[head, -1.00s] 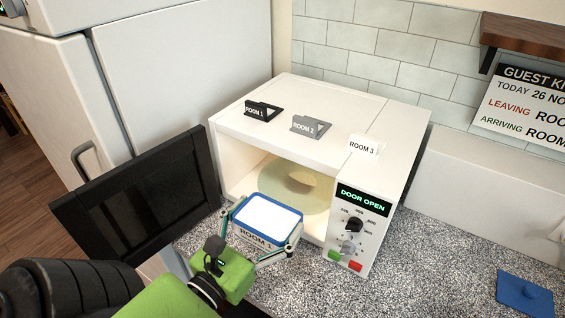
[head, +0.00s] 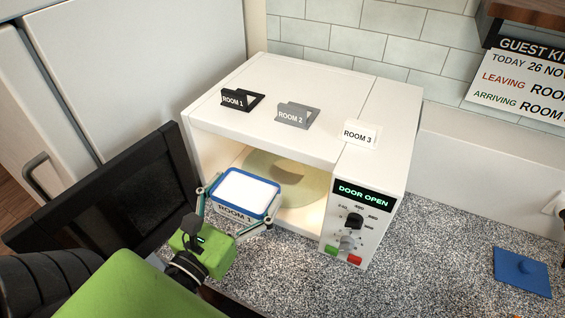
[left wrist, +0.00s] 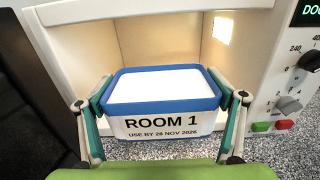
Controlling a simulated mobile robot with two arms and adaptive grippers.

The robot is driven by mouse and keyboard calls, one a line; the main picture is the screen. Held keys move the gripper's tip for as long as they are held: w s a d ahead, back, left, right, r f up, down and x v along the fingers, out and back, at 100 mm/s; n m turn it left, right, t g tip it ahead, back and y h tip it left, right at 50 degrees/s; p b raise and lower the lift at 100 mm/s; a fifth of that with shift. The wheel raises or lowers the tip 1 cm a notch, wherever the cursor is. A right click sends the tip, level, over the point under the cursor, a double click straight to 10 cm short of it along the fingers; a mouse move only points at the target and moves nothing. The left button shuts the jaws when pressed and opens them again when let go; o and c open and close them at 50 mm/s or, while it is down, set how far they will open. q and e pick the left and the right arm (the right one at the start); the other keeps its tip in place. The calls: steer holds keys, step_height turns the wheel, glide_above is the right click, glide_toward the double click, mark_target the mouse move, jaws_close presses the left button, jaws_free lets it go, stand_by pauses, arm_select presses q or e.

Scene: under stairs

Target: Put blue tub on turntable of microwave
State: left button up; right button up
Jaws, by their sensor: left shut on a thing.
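The blue tub (head: 243,192) has a blue rim, white contents and a label reading ROOM 1. My left gripper (head: 236,205) is shut on it, one finger at each side, and holds it level at the microwave's open front. The tub also shows in the left wrist view (left wrist: 162,88), with the cavity behind it. The microwave (head: 290,110) is white, with its dark door (head: 100,200) swung open to the left and a DOOR OPEN display. The pale round turntable (head: 305,185) lies inside, partly hidden by the tub. My right gripper is not in view.
Room signs 1 (head: 240,100), 2 (head: 298,114) and 3 (head: 360,134) stand on top of the microwave. A blue lid (head: 522,271) lies on the speckled counter (head: 430,265) at right. A fridge (head: 110,70) stands at left.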

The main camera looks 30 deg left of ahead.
arm_select(q)
steer(key=w+a+b, duration=0.1)
steer(key=w, duration=1.6)
steer(key=shift+a+f+b, duration=0.1)
steer(key=shift+f+b, duration=0.5)
steer(key=shift+f, duration=2.8)
steer(key=shift+w+f, duration=0.15)
steer(key=shift+w, duration=0.1)
steer(key=shift+f, duration=0.2)
steer(key=o, duration=1.5)
